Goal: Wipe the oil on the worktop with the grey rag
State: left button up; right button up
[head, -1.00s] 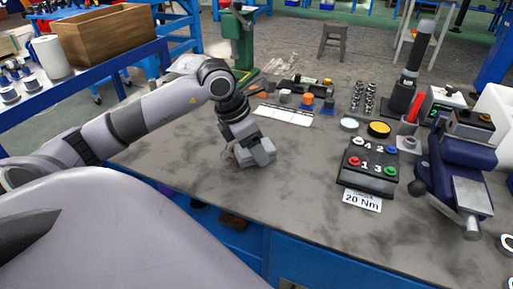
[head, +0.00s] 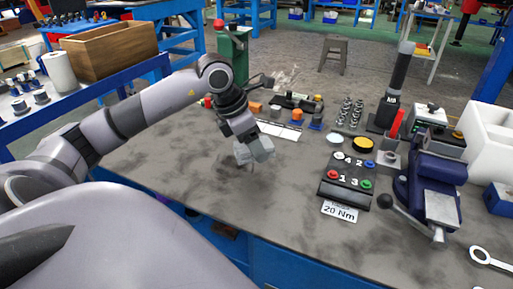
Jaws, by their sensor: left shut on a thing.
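My left gripper (head: 254,151) reaches in from the left over the worktop (head: 300,235). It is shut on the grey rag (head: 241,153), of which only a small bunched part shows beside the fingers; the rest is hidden. Darker patches, perhaps the oil (head: 232,171), show on the mottled grey worktop just below and left of the gripper. Their edges are hard to tell from the worktop's own stains. I cannot tell whether the rag touches the surface. My right gripper is out of view.
A button box (head: 347,175) with a "20 Nm" card (head: 340,211) stands right of the gripper. A blue vise (head: 428,190) is farther right, near a wrench (head: 490,260). A white sheet (head: 279,131) and small parts lie behind. The front middle worktop is clear.

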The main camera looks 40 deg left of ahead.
pick_arm(q)
jog(key=shift+r+p, duration=0.5)
jog(key=shift+r, duration=0.6)
